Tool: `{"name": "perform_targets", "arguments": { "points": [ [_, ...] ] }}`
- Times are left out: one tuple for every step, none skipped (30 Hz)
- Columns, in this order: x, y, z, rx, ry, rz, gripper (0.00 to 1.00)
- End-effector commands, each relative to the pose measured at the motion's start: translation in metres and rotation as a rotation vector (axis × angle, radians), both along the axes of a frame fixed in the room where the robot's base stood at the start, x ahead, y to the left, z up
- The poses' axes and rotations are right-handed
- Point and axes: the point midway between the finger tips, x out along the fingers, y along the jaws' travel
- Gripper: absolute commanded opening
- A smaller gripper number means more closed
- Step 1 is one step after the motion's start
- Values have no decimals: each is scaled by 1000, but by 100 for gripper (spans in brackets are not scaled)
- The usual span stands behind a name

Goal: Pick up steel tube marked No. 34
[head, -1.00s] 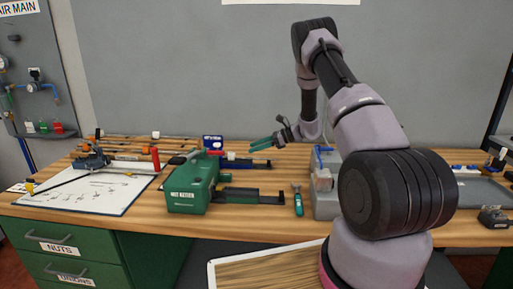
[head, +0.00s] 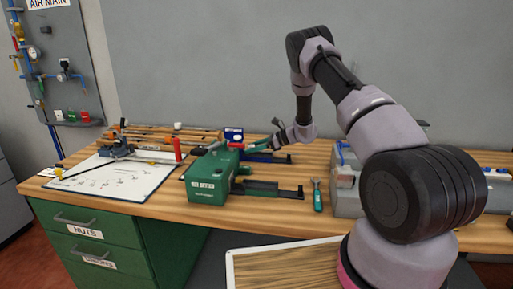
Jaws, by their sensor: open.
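I cannot make out a steel tube marked No. 34 in the head view; no number is legible on any part. The fingers are small and partly overlap blue items behind. I see nothing held between them.
The wooden bench (head: 270,219) holds a white sheet (head: 115,178) with a clamp tool, a red cylinder (head: 177,150), a teal-handled tool (head: 317,196) and a grey box (head: 346,186). Long rods (head: 150,135) lie at the back left. The front strip is mostly clear.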

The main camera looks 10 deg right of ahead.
Motion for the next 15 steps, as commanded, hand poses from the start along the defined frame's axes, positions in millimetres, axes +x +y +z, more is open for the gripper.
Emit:
{"name": "perform_targets", "arguments": {
  "points": [
    [0, 0, 0, 0, 0, 0, 62],
    [0, 0, 0, 0, 0, 0, 62],
    [0, 0, 0, 0, 0, 0, 62],
    [0, 0, 0, 0, 0, 0, 62],
    [0, 0, 0, 0, 0, 0, 62],
    [0, 0, 0, 0, 0, 0, 51],
    [0, 0, 0, 0, 0, 0, 40],
    [0, 0, 0, 0, 0, 0, 28],
    [0, 0, 0, 0, 0, 1, 13],
    [0, 0, 0, 0, 0, 1, 1],
    [0, 0, 0, 0, 0, 1, 0],
    [0, 0, 0, 0, 0, 1, 0],
    [0, 0, 0, 0, 0, 1, 0],
    [0, 0, 0, 0, 0, 1, 0],
    [0, 0, 0, 0, 0, 1, 0]
  ]
}}
